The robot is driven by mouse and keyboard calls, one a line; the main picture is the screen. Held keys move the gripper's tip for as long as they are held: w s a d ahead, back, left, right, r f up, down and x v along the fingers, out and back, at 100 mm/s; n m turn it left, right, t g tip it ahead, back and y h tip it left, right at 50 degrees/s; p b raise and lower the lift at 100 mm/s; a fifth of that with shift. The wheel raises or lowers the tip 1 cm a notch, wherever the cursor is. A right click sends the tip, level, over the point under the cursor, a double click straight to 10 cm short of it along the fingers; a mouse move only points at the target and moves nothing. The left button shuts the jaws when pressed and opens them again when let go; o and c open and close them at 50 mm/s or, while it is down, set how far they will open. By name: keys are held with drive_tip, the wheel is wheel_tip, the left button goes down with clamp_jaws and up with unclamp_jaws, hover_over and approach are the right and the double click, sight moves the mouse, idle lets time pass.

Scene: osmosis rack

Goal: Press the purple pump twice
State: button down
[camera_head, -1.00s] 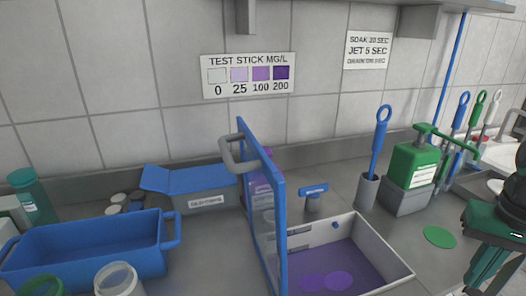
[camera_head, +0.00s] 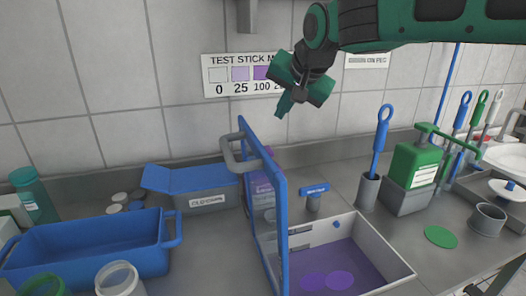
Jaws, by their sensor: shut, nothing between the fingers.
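A purple container (camera_head: 262,187) with a pale label stands on the counter near the wall, behind a blue-framed upright panel (camera_head: 281,235). The frame covers part of it, and I cannot make out a pump head on it. My gripper (camera_head: 284,107) is shut and empty. It is up in the air in front of the wall chart, pointing down, above and a little right of the purple container in the picture. It touches nothing.
A grey tray (camera_head: 388,254) with purple liquid sits right of the panel, with a small blue-topped item (camera_head: 314,190) behind it. A green pump bottle (camera_head: 411,168) and brush holder (camera_head: 368,192) stand right. Blue bin (camera_head: 85,250) and grey-blue box (camera_head: 205,194) are left.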

drive_tip(key=shift+y, duration=0.4)
drive_tip(key=a, duration=0.1)
drive_tip(key=a+r, duration=0.1)
drive_tip(key=a, duration=0.2)
drive_tip(key=shift+w+a+r, duration=0.1)
drive_tip(key=shift+r, duration=0.25)
drive_tip(key=shift+f, duration=0.15)
wheel_tip(320, 180, down, 8)
drive_tip(key=shift+r, duration=0.1)
drive_tip(key=shift+f, duration=0.35)
drive_tip(key=shift+f, duration=0.1)
idle(1.4)
drive_tip(key=shift+f, duration=0.3)
